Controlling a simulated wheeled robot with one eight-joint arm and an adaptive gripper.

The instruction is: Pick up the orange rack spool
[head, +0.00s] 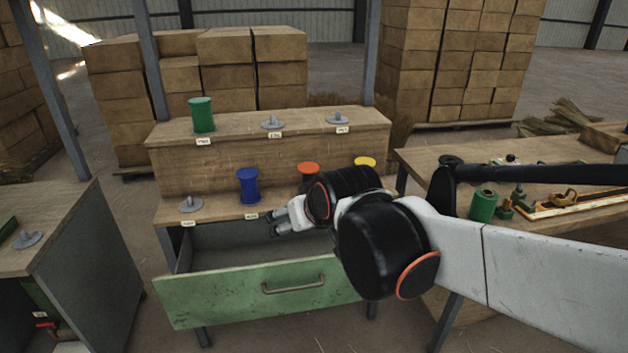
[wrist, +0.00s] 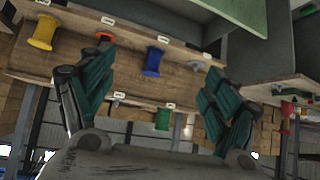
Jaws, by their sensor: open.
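The orange spool (head: 308,168) stands on the lower shelf of the rack, between the blue spool (head: 248,185) and the yellow spool (head: 365,163). My arm hides its lower part in the head view. In the wrist view the orange spool (wrist: 104,36) shows only a small rim above the left finger, which hides the rest. My gripper (head: 277,222) is over the open drawer, in front of the shelf and apart from the spools. In the wrist view my gripper (wrist: 160,72) has its fingers wide apart with nothing between them.
A green drawer (head: 230,298) is pulled out below the shelf. A green spool (head: 202,114) stands on the upper shelf, beside empty holders (head: 272,122). A workbench (head: 422,160) with another green spool (head: 483,205) is at right. A cabinet (head: 75,215) is at left.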

